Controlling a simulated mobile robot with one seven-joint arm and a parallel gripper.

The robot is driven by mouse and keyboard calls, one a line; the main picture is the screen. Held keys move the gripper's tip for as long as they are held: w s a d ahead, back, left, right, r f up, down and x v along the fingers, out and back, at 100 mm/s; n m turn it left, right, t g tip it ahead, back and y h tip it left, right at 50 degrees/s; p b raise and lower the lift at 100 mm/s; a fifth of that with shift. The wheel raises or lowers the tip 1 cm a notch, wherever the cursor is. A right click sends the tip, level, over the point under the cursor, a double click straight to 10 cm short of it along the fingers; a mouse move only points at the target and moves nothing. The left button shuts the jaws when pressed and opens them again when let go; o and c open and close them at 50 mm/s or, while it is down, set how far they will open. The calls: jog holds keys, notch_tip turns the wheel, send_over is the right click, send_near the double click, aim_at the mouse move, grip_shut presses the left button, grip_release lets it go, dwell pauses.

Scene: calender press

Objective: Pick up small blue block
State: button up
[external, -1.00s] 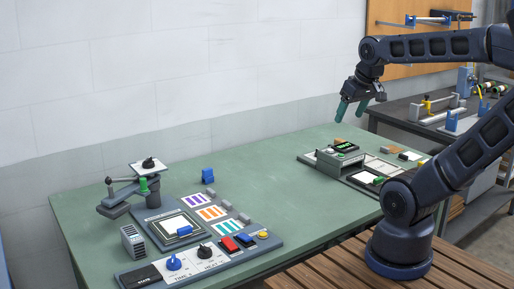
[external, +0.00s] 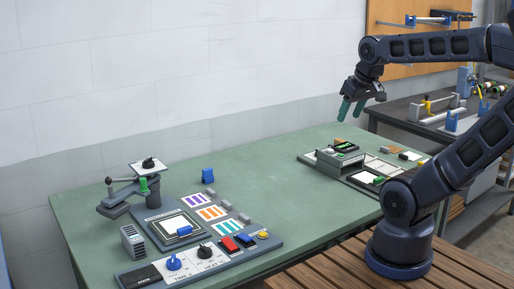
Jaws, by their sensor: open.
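A small blue block (external: 207,175) stands on the green table, behind the panel with the coloured stripe cards. Another small blue piece (external: 184,231) sits at the front edge of the white square on the press base. I cannot tell from the picture which of the two the task names. My gripper (external: 351,111) is open and empty, pointing down in the air above the right part of the table, well to the right of both blue pieces.
The press (external: 140,190) with its lever and knob stands at the table's left, with a control panel (external: 205,256) in front. A grey device (external: 340,158) with a green display stands at the right. The table's middle (external: 285,185) is clear.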

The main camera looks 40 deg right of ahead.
jog(key=w+a+r+n+g, duration=0.1)
jog(key=w+a+n, duration=0.15)
jog(key=w, duration=0.45)
jog(key=w+a+r+n, duration=0.1)
jog(key=w+n, duration=0.2)
jog(key=w, duration=0.4)
jog(key=n+g, duration=0.4)
jog(key=n, duration=0.9)
send_over(207, 169)
jog(key=f, duration=2.3)
jog(key=shift+w+d+f, duration=0.2)
jog(key=shift+d+f, duration=0.15)
jog(key=shift+d, duration=0.05)
jog(key=shift+w+a+f+n, duration=0.2)
jog(key=shift+f+n, duration=0.05)
jog(key=shift+f, duration=0.2)
notch_tip(207, 169, down, 5)
jog(key=shift+s+f, duration=0.1)
jog(key=shift+f, duration=0.05)
jog(key=shift+s+a+f, duration=0.1)
jog(key=shift+s+f, duration=0.05)
jog(key=shift+f, duration=1.15)
jog(key=shift+s+a+f, duration=0.1)
jog(key=shift+f, duration=1.2)
jog(key=shift+c, duration=0.2)
